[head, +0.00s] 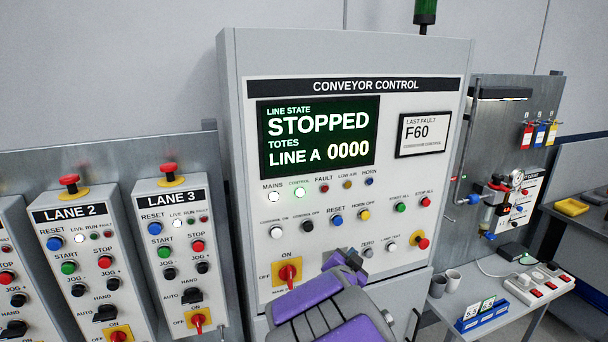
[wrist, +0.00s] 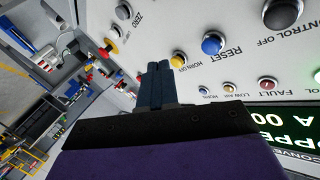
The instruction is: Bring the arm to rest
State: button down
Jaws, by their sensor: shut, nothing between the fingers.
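My gripper (head: 350,258) is in front of the lower middle of the conveyor control panel (head: 452,60), at the end of my purple and grey arm. Its dark fingers are shut and empty. In the wrist view the shut fingers (wrist: 158,68) point up the picture, beside the panel's button rows. The panel display (head: 318,138) reads STOPPED, LINE A 0000. I cannot tell whether the fingers touch the panel. The arm hides part of the panel's lower face.
Lane 2 (head: 85,232) and Lane 3 (head: 200,218) boxes, each with a red-topped button, stand left. A red-yellow rotary switch (head: 289,273) is near the arm.

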jog(key=s+a+f+n+g+y+b, duration=0.1)
jog(key=s+f+n+g+y, duration=0.25)
jog(key=s, duration=0.65)
jog(key=s+a+f+n+g+y+b, duration=0.1)
jog(key=s+a+f+n+g+y, duration=0.3)
jog(key=s, duration=0.6)
jog(key=s+d+n+g, duration=0.1)
jog(key=s+g, duration=0.2)
jog(key=s, duration=0.6)
jog(key=s+d+n+g+h+b, duration=0.1)
jog(key=s+d+g, duration=0.1)
jog(key=s, duration=0.8)
jog(key=s+d+n+g+h, duration=0.1)
jog(key=s+g, duration=0.3)
jog(key=s, duration=0.5)
jog(key=shift+s+d+f, duration=0.2)
jog(key=shift+d+f, duration=0.05)
jog(key=shift+d, duration=0.5)
